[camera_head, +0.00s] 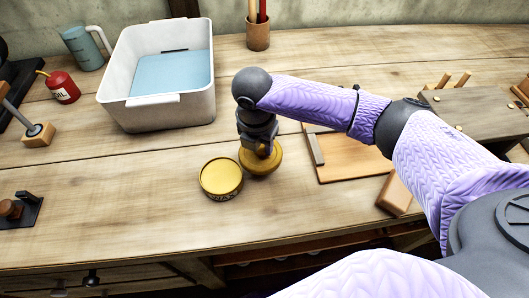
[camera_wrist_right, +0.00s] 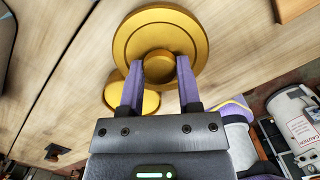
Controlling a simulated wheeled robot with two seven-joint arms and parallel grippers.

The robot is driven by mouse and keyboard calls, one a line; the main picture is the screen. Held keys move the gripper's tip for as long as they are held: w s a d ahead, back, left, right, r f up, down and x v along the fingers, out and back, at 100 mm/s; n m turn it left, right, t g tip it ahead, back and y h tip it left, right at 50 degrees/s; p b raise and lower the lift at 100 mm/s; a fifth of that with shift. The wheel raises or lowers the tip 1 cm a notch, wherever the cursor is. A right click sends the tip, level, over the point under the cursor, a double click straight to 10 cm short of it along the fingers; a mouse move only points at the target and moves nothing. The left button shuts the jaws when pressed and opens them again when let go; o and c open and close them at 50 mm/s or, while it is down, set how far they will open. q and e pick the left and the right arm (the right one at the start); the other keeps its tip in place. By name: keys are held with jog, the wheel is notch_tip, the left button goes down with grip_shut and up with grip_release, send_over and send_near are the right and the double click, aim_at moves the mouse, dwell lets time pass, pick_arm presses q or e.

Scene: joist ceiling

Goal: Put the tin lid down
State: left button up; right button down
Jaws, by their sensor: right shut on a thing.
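The tin lid (camera_head: 272,167) is a round gold disc with a raised knob. My right gripper (camera_head: 262,151) points down over it in the head view. In the right wrist view the gripper (camera_wrist_right: 160,92) has its two purple fingers shut on the knob of the lid (camera_wrist_right: 160,22). The open-looking gold tin (camera_head: 221,177), with dark lettering on its side, stands on the bench just left of the lid. The tin (camera_wrist_right: 140,102) is partly hidden behind the lid and a finger in the wrist view. The gap between lid and bench is hard to judge. My left gripper is out of view.
The wooden workbench (camera_head: 130,200) is bare left of and in front of the tin. A white tub (camera_head: 160,112) stands behind. A wooden board (camera_head: 345,165) lies to the right, with a small block (camera_head: 395,195). A red oil can (camera_head: 63,88) stands at left.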

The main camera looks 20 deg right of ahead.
aim_at(260, 153)
notch_tip(260, 153, down, 3)
jog(key=shift+f, duration=0.1)
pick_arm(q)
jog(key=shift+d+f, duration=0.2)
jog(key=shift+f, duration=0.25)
pick_arm(e)
jog(key=shift+c, duration=1.5)
grip_release()
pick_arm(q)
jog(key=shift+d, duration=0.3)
